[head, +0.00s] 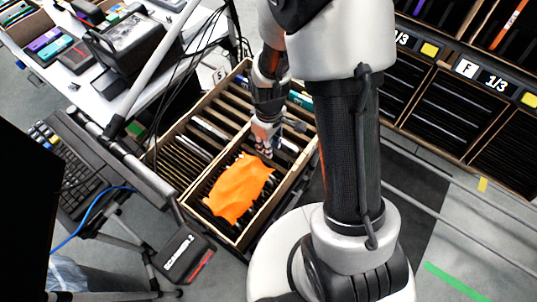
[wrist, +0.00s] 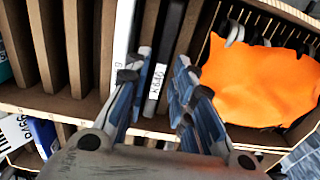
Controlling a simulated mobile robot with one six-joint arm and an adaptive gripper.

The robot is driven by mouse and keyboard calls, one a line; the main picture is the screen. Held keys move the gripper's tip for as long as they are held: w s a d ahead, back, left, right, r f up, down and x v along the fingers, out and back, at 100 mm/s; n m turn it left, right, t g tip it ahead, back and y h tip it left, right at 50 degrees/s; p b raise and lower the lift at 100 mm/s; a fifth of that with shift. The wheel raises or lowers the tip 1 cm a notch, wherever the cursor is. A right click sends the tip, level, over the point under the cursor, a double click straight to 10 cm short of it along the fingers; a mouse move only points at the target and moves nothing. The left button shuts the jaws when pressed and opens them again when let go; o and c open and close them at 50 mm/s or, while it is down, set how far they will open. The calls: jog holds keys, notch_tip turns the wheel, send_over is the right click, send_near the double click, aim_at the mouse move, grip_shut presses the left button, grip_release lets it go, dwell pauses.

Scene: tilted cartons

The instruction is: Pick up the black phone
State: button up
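A slim black phone (wrist: 168,42) stands on edge in a slot of the wooden carton, with a white label on its near edge. My gripper (wrist: 157,75) is open, with its two fingers apart and the black phone's edge showing between them. I cannot tell whether either finger touches it. A white slim device (wrist: 124,32) stands just left of the phone, behind the left finger. In the head view my gripper (head: 264,146) points down over the carton (head: 188,203); the phone cannot be made out there.
An orange cloth (head: 238,188) lies over the carton's near-right compartment, right of my gripper in the wrist view. Wooden dividers (wrist: 78,45) stand left of it. A cluttered white table (head: 98,98) is at the left, and labelled shelf bins (head: 440,110) are at the right.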

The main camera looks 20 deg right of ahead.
jog(key=shift+f, duration=0.95)
jog(key=shift+r, duration=0.15)
grip_shut()
jog(key=shift+w, duration=0.1)
